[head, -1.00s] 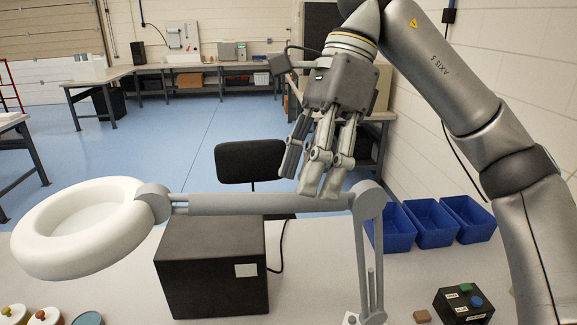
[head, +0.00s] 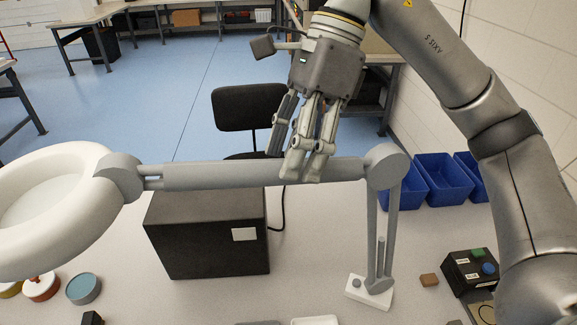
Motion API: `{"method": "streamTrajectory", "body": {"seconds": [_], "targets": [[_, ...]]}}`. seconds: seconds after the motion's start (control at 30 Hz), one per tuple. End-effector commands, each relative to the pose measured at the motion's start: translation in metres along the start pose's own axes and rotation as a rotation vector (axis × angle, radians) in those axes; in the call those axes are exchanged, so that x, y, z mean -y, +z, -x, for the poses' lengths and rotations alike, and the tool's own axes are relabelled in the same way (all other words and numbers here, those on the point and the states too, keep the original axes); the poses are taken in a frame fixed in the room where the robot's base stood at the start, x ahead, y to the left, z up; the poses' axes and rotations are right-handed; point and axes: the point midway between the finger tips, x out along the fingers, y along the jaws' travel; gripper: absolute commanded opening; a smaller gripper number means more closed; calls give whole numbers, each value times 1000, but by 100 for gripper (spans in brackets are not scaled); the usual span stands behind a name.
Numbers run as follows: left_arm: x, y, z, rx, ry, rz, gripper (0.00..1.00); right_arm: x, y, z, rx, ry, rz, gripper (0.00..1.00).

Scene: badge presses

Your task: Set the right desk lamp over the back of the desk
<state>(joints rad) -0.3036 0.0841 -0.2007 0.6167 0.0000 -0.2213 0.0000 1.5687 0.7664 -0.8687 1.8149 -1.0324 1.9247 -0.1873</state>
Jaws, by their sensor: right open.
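The desk lamp (head: 235,174) has a round white ring head (head: 60,205) at the left, a grey horizontal arm, and a grey upright on a white base (head: 369,292) on the desk (head: 330,255). The lamp's arm reaches left across the picture, in front of and above a black box. My right gripper (head: 302,165) is open, fingers pointing down, over the lamp's arm near its right joint. Its fingertips overlap the arm in the picture; I cannot tell whether they touch it. My left gripper does not show.
A black box (head: 205,240) stands on the desk below the lamp's arm. Blue bins (head: 442,180) stand at the back right. Small round pots (head: 83,289) stand at the front left. A black chair (head: 249,106) stands behind the desk.

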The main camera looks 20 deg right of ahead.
Motion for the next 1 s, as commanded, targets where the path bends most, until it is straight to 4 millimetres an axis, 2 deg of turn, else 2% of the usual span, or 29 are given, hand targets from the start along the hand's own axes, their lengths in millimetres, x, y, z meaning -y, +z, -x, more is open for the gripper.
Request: {"method": "streamTrajectory", "body": {"seconds": [0.1,0.2,0.57,0.9,1.0], "targets": [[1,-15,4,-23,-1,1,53,0,0,-15,-1,1,-1,53],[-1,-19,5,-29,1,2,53,0,0,-24,-1,0,-1,53],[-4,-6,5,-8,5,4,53,0,0,-29,1,-1,-1,53],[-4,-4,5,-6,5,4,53,0,0,-28,1,-1,0,9],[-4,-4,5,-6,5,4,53,0,0,-28,1,-1,0,0]]}}
